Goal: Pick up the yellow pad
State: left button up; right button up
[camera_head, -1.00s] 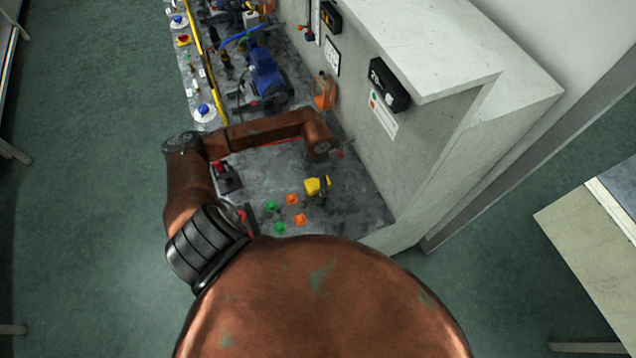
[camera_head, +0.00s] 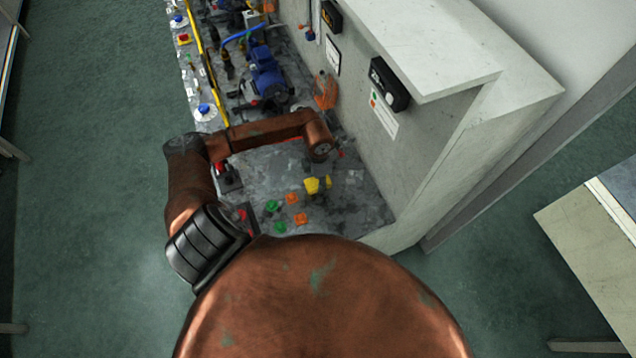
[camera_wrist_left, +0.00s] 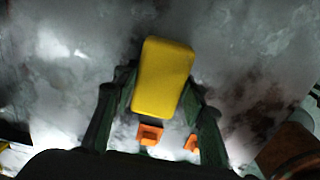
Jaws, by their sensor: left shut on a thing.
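The yellow pad (camera_head: 312,186) is over the grey bench top, below the end of my left arm in the head view. A dark part of my gripper crosses in front of it and splits its visible area. In the left wrist view the pad (camera_wrist_left: 163,78) is a rounded yellow block, slightly tilted. My left gripper (camera_wrist_left: 160,88) is shut on it, with one green finger on each side. The gripper (camera_head: 321,185) is small and partly hidden in the head view. I cannot tell whether the pad touches the bench. My right gripper is not in view.
Orange pieces (camera_head: 292,198) and green pieces (camera_head: 271,206) lie left of the pad. A blue pump (camera_head: 265,72) and an orange item (camera_head: 325,92) stand farther back. A grey wall panel (camera_head: 400,165) rises on the right. Bare bench (camera_head: 365,210) shows right of the pad.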

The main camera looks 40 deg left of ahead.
pick_arm(q)
jog(key=shift+w+r, duration=0.1)
jog(key=shift+r, duration=0.3)
notch_tip(320, 180, up, 2)
jog(key=shift+r+b, duration=0.1)
jog(key=shift+b, duration=0.2)
jog(key=s+a+r, duration=0.1)
jog(key=a+r, duration=0.1)
jog(key=r, duration=0.1)
jog(key=s+a+r, duration=0.1)
jog(key=a+r, duration=0.1)
jog(key=shift+s+a+r, duration=0.1)
jog(key=shift+s+r, duration=0.1)
jog(key=shift+s, duration=0.1)
jog(key=s+a+r, duration=0.4)
jog(key=s+a, duration=0.1)
jog(key=a, duration=0.2)
jog(key=shift+a+r, duration=0.3)
jog(key=shift+s, duration=0.1)
